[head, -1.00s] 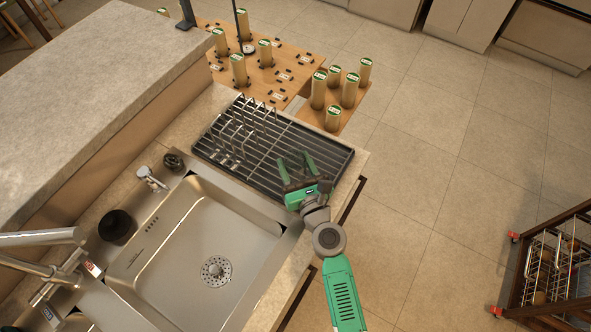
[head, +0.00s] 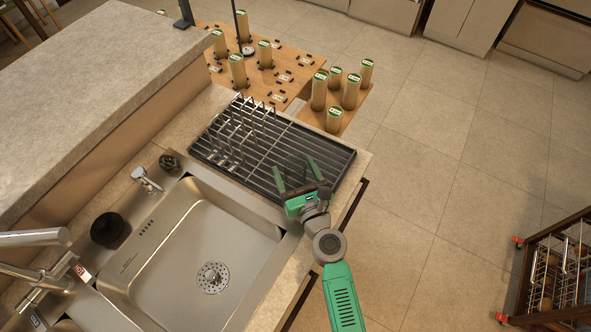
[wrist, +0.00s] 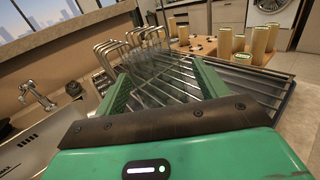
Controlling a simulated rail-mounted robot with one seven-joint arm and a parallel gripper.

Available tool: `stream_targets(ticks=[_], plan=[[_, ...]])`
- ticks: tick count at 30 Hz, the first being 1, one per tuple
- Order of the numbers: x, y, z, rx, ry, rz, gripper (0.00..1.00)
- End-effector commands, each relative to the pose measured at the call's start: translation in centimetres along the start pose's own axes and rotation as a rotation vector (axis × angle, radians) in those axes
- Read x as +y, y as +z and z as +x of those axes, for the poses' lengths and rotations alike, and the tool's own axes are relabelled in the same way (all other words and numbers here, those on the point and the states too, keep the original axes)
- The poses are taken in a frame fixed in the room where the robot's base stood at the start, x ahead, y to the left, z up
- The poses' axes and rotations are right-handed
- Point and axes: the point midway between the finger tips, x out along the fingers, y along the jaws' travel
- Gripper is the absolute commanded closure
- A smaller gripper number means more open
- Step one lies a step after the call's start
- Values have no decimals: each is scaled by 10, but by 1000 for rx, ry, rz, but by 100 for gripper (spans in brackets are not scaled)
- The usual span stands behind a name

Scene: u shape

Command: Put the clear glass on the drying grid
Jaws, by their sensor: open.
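The clear glass (head: 295,163) is faint and see-through. It appears to stand on the drying grid (head: 338,160), between the fingers of my gripper (head: 295,171). In the wrist view the glass (wrist: 150,68) shows as a faint outline ahead, between the two green fingers of the gripper (wrist: 160,72). The fingers are spread apart, one on each side of it. Whether either finger touches the glass, I cannot tell. The dark barred grid also shows in the wrist view (wrist: 240,78), with upright metal prongs along its far left part.
A steel sink (head: 185,250) with a faucet (head: 35,238) lies left of my gripper. A raised stone ledge (head: 100,75) runs behind it. Several green-topped cylinders (head: 350,92) stand on wooden boards beyond the grid. A wire-basket cart (head: 560,270) stands at the right; the floor between is clear.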

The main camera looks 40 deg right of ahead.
Motion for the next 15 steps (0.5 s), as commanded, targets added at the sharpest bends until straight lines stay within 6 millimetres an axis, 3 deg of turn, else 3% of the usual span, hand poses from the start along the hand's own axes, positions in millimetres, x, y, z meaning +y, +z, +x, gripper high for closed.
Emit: stream_targets(ticks=[10,15], plan=[[0,0,-79,3,1,0,28],[0,0,-109,1,0,0,28]])
